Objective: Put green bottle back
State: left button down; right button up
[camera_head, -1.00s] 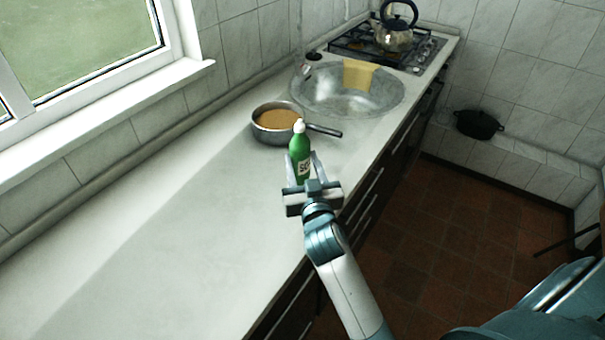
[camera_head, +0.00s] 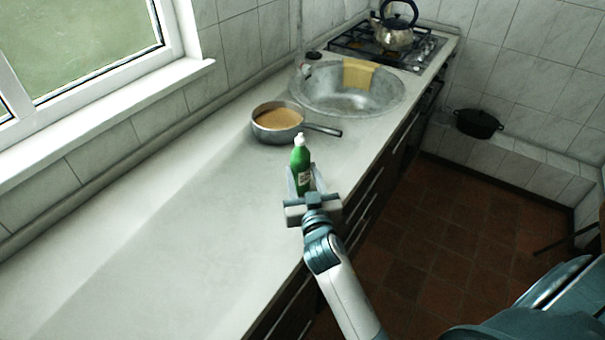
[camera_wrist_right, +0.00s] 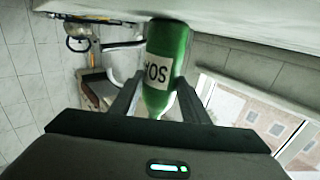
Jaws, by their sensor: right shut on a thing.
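The green bottle (camera_head: 301,156) has a white cap and a white label, and stands upright. My right gripper (camera_head: 304,182) is shut on it, with one finger on each side of its lower body. In the right wrist view the green bottle (camera_wrist_right: 167,55) sits between the two fingers of the right gripper (camera_wrist_right: 158,95), its label partly showing. The bottle is over the counter's front part; whether its base touches the counter cannot be told. My left gripper is not in view.
A saucepan (camera_head: 277,118) with brown contents stands just behind the bottle, handle pointing right. Beyond are the sink (camera_head: 320,100) with a yellow cloth (camera_head: 359,73) and the stove with a kettle (camera_head: 394,34). The counter (camera_head: 170,235) is clear to the left.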

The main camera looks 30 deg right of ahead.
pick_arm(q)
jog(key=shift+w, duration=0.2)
pick_arm(e)
jog(key=shift+f, duration=0.1)
jog(key=o, duration=1.3)
jog(key=shift+c, duration=0.2)
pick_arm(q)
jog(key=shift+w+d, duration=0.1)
